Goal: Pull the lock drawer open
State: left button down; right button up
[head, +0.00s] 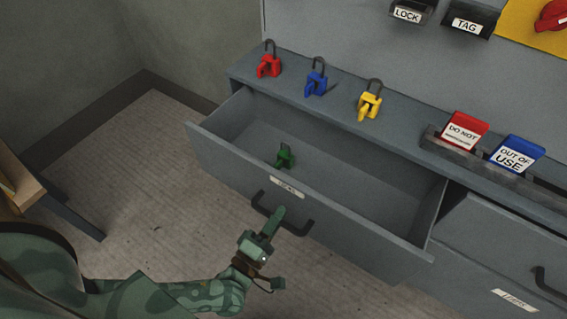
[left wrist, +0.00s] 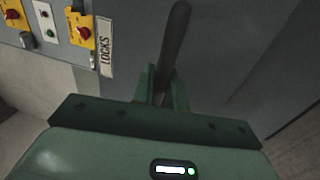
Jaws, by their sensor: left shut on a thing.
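The lock drawer (head: 222,152) is a grey drawer that stands pulled out from the cabinet, with its inside showing. A dark bar handle (head: 298,229) is on its front, under a small label. My left gripper (head: 274,219) is at the left part of the handle and shut on it. In the left wrist view the dark handle bar (left wrist: 174,45) runs up from between the green fingers (left wrist: 161,88), beside a label reading LOCKS (left wrist: 106,48). A green padlock (head: 285,156) lies in the drawer. My right gripper is not in view.
Red (head: 268,66), blue (head: 316,80) and yellow (head: 369,103) padlocks stand on the cabinet top (head: 410,122). Red (head: 462,131) and blue (head: 516,153) tags stand in a rack at right. A second drawer (head: 500,245) is closed at right. A wooden-topped table (head: 22,185) stands at left.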

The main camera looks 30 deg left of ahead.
pick_arm(q)
jog(key=shift+s, duration=0.45)
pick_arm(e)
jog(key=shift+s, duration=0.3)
pick_arm(q)
jog(key=shift+f, duration=0.1)
jog(key=c, duration=1.5)
grip_release()
